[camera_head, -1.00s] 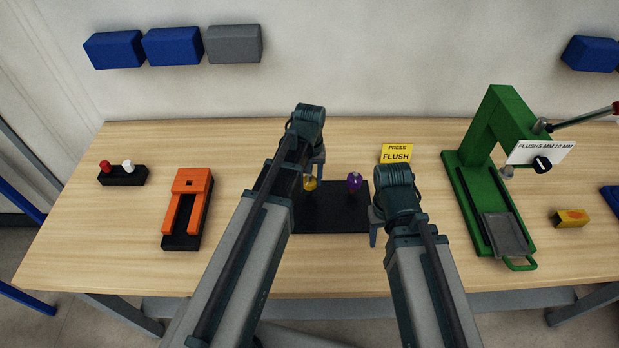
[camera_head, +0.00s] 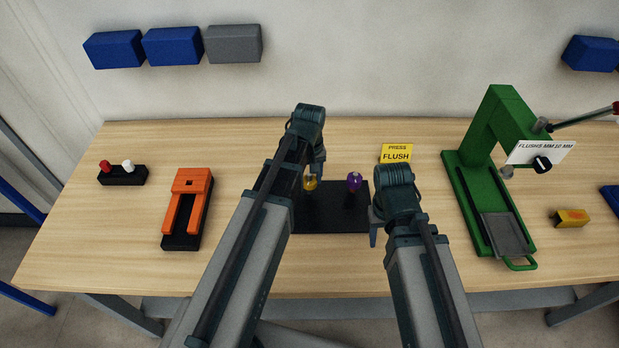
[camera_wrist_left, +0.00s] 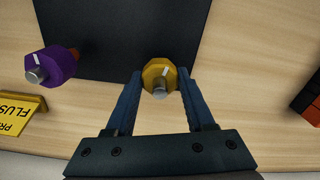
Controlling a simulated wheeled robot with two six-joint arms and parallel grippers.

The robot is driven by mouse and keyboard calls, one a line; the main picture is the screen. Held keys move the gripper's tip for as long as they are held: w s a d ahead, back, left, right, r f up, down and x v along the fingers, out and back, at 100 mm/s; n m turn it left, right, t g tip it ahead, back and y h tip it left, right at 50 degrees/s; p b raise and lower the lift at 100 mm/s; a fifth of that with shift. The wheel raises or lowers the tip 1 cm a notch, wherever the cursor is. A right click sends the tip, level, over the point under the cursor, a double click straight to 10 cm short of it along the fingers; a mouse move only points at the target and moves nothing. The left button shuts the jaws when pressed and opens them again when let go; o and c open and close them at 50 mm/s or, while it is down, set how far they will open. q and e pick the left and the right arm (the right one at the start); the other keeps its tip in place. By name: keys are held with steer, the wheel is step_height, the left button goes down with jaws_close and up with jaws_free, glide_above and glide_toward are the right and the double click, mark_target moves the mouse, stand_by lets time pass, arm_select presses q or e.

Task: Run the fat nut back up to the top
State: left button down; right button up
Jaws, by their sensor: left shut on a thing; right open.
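A yellow nut (camera_head: 310,184) with a white mark sits on a grey metal stud at the black base plate (camera_head: 335,218). In the left wrist view the yellow nut (camera_wrist_left: 154,72) is between the two fingers of my left gripper (camera_wrist_left: 160,80), which is shut on it. A purple nut (camera_head: 354,181) on its own stud stands to the right on the same plate. In the left wrist view the purple nut (camera_wrist_left: 58,64) is clear of the fingers, with some orange-red thread behind it. My right gripper (camera_head: 374,232) is open and empty beside the plate's right edge, its fingers partly hidden.
A yellow FLUSH sign (camera_head: 397,153) stands behind the plate. A green press (camera_head: 470,195) is to the right, with a small yellow box (camera_head: 570,218) beyond it. An orange fork-shaped fixture (camera_head: 187,205) and a black block with red and white knobs (camera_head: 122,177) are left. Bare wood lies between.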

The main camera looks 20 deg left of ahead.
arm_select(q)
steer(key=shift+c, duration=1.3)
jaws_free()
steer(key=shift+r, duration=0.1)
arm_select(e)
steer(key=shift+r, duration=0.15)
arm_select(q)
step_height(320, 180, up, 14)
steer(key=p, duration=1.4)
steer(key=shift+f, duration=0.25)
arm_select(e)
step_height(320, 180, up, 14)
steer(key=shift+f, duration=0.25)
